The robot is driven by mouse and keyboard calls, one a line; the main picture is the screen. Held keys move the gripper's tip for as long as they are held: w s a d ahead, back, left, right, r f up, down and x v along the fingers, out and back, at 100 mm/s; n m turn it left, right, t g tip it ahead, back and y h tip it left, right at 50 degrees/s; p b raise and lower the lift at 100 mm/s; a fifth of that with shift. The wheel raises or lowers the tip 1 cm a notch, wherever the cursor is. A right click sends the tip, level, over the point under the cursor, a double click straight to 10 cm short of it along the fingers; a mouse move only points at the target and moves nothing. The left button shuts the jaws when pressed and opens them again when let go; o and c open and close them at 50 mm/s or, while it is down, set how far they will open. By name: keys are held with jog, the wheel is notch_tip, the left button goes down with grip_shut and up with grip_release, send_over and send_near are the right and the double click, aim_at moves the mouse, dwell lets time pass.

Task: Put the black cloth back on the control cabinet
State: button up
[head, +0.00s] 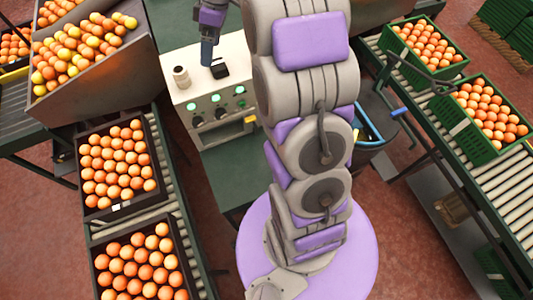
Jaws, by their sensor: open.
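The control cabinet (232,104) stands behind my arm, with a pale top, green lit buttons and dark knobs on its front panel. A small black folded thing, which looks like the black cloth (220,71), lies on the cabinet's top. My gripper (207,62) points down over the cabinet top, just left of the cloth. It is open, and nothing shows held in it. Only one blue-grey finger shows clearly, and I cannot tell whether it touches the cloth.
A beige cylinder (181,77) stands on the cabinet left of my gripper. Dark crates of oranges (83,182) line the left conveyor. Green crates of oranges (478,150) sit on the right roller conveyor (505,190). A blue bin (383,135) stands right of my arm.

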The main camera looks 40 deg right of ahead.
jog(key=s+a+r+m+h, duration=0.1)
jog(key=s+a+r+m, duration=0.15)
jog(key=s, duration=0.65)
jog(key=s+a+r+m+h, duration=0.1)
jog(key=s+a+m, duration=0.25)
jog(key=s, duration=0.65)
jog(key=s+f+m+h, duration=0.1)
jog(key=s+f+m, duration=0.1)
jog(key=s, duration=0.6)
jog(key=s+a+f+m+g, duration=0.1)
jog(key=s+f+m, duration=0.1)
jog(key=s, duration=0.6)
jog(key=shift+s+a+h, duration=0.15)
jog(key=shift+s+h, duration=0.2)
jog(key=shift+h, duration=0.05)
notch_tip(320, 180, down, 6)
jog(key=b, duration=0.6)
